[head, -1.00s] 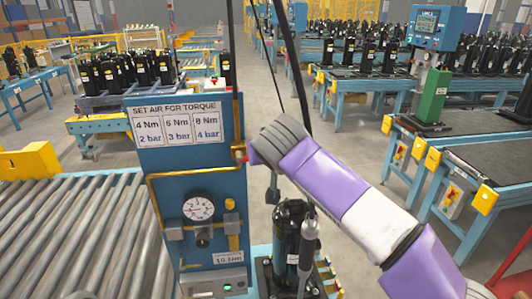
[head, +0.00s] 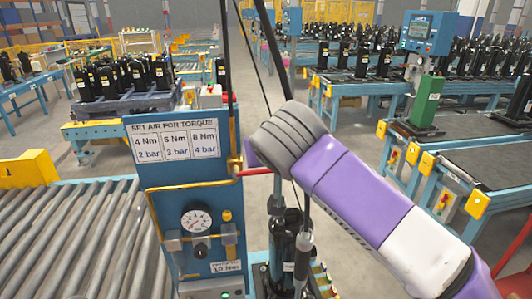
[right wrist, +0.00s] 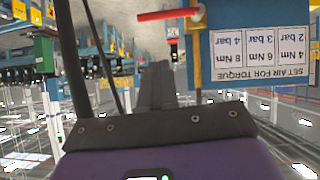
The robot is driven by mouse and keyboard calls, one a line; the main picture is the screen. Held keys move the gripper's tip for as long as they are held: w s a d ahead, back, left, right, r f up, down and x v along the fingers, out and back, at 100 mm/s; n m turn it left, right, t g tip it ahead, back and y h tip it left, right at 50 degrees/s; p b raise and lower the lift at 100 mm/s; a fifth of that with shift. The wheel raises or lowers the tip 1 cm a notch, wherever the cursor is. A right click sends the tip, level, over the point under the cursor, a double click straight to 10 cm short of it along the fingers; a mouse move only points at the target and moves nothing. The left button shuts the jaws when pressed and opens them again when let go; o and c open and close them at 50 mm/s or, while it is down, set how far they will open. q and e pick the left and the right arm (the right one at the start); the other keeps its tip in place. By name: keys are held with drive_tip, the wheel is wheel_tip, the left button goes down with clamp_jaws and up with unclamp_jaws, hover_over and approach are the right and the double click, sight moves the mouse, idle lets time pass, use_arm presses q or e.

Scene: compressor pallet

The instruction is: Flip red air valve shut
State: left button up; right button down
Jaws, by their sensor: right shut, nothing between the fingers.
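The red air valve handle (head: 256,172) sticks out level to the right from the brass pipe (head: 233,135) on the edge of the blue torque panel (head: 190,180). In the right wrist view, which is upside down, the red handle (right wrist: 165,14) is at the top, beside the panel's sign (right wrist: 262,52). My right gripper (right wrist: 154,68) is shut and empty, apart in the picture from the handle and below it. In the head view my right wrist hides the gripper and comes close to the handle's right end; whether they touch cannot be told. My left gripper is not in view.
A pressure gauge (head: 196,219) is on the panel's lower part. A tool (head: 303,250) hangs on a cable in front of a black compressor (head: 283,243). A roller conveyor (head: 65,240) lies left. Blue workbenches (head: 465,150) stand right, with open floor between.

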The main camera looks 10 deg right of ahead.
drive_tip(key=shift+v, duration=1.1)
drive_tip(key=w+a+f+n+g+y, duration=0.1)
drive_tip(key=w+a+f+n+g, duration=0.2)
drive_tip(key=f, duration=0.7)
drive_tip(key=w+a+f+y, duration=0.1)
drive_tip(key=w+a+f, duration=0.25)
drive_tip(key=f, duration=0.75)
wheel_tip(320, 180, down, 19)
drive_tip(key=g+y, duration=0.1)
drive_tip(key=g, duration=0.3)
drive_tip(key=s+f+g+y, duration=0.15)
drive_tip(key=s+f, duration=0.35)
drive_tip(key=f, duration=0.6)
drive_tip(key=s+d+f+m+g, duration=0.1)
drive_tip(key=s+d+f+m, duration=0.1)
drive_tip(key=s+f, duration=0.7)
drive_tip(key=s+d+f+m+g, duration=0.1)
drive_tip(key=s+d+f+m, duration=0.2)
drive_tip(key=s+f, duration=0.6)
drive_tip(key=s, duration=0.3)
drive_tip(key=shift+m+y, duration=0.3)
drive_tip(key=shift+y, duration=0.05)
